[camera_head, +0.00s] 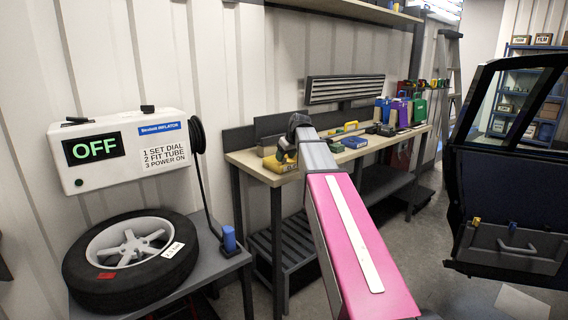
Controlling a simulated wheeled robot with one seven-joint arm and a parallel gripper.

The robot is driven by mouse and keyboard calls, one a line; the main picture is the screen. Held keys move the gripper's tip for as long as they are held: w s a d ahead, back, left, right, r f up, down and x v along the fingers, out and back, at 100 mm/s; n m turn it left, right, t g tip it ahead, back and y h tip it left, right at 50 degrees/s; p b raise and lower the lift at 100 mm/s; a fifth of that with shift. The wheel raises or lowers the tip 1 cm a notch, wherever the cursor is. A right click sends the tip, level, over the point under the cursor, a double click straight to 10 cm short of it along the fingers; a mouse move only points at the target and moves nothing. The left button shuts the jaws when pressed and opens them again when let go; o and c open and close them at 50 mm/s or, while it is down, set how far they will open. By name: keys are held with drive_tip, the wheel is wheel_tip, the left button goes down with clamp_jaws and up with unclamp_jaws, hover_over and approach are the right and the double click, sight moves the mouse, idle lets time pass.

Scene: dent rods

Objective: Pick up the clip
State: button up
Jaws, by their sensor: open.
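I cannot single out the clip for certain. A small yellow piece (476,221) and a small blue piece (513,227) sit on the dark door panel (490,185) at the right, and either could be a clip. Small coloured items also line the far end of the workbench (375,151), too small to make out. My pink and grey arm reaches from the bottom right up toward the bench's near end. Its dark joint stands in front of the wall. I cannot make out my gripper or its fingertips.
A yellow and dark tool (280,163) and a blue box (354,142) lie on the bench. A tire (130,258) lies on a low grey table at the left, under an inflator (125,150) reading OFF. Open floor lies between bench and door.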

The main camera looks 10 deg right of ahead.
drive_tip(key=shift+x, duration=1.1)
drive_tip(key=c, duration=1)
drive_tip(key=shift+r, duration=0.15)
drive_tip(key=shift+r, duration=0.55)
wheel_tip(320, 180, up, 3)
drive_tip(key=shift+f, duration=0.1)
drive_tip(key=s+a+r, duration=0.6)
drive_tip(key=a+r, duration=0.1)
drive_tip(key=a, duration=0.3)
